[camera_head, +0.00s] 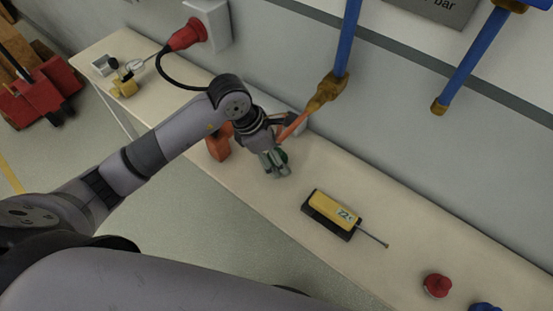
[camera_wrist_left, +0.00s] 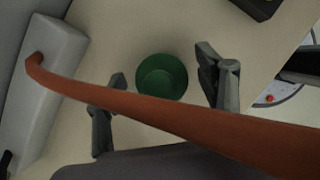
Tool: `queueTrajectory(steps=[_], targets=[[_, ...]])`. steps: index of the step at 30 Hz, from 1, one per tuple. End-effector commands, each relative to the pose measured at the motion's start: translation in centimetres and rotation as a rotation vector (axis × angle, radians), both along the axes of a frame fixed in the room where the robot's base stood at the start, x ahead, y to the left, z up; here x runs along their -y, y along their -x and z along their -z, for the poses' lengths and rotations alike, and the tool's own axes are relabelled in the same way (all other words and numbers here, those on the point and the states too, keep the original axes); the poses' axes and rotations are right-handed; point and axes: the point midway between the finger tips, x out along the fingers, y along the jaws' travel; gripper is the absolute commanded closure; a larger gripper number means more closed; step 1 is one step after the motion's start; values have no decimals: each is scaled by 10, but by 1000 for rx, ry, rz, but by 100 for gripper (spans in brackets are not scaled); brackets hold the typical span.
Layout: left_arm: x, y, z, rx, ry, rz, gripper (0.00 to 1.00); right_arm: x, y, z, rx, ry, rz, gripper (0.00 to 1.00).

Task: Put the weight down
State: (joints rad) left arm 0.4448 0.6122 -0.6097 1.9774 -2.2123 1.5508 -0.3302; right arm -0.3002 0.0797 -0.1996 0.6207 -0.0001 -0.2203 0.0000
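A green round thing (camera_head: 282,156), which may be the weight, shows at the fingertips of my left gripper (camera_head: 275,167) over the pale bench (camera_head: 330,168). In the left wrist view the green thing (camera_wrist_left: 162,77) looks like a round disc or cup between the two fingers of my left gripper (camera_wrist_left: 160,72). The fingers stand apart, with a visible gap on each side of it. I cannot tell whether it rests on the bench. My right gripper is not in view.
An orange bar (camera_wrist_left: 150,108) from a grey box (camera_wrist_left: 55,85) crosses close over the left gripper. A yellow instrument (camera_head: 335,211) on a black base and a red knob (camera_head: 437,285) lie to the right. Blue pipes (camera_head: 347,40) hang above. Bench around the instrument is clear.

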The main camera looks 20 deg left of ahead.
Motion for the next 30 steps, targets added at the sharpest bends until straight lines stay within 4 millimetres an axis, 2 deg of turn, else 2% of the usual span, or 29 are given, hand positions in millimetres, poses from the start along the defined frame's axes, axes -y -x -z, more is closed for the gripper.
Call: queueTrajectory(steps=[2, 27, 30], targets=[[0, 0, 0, 0, 0, 0, 44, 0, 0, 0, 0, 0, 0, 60], [0, 0, -1, 1, 0, 0, 100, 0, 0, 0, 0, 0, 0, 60], [0, 0, -1, 1, 0, 0, 100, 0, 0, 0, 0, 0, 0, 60]])
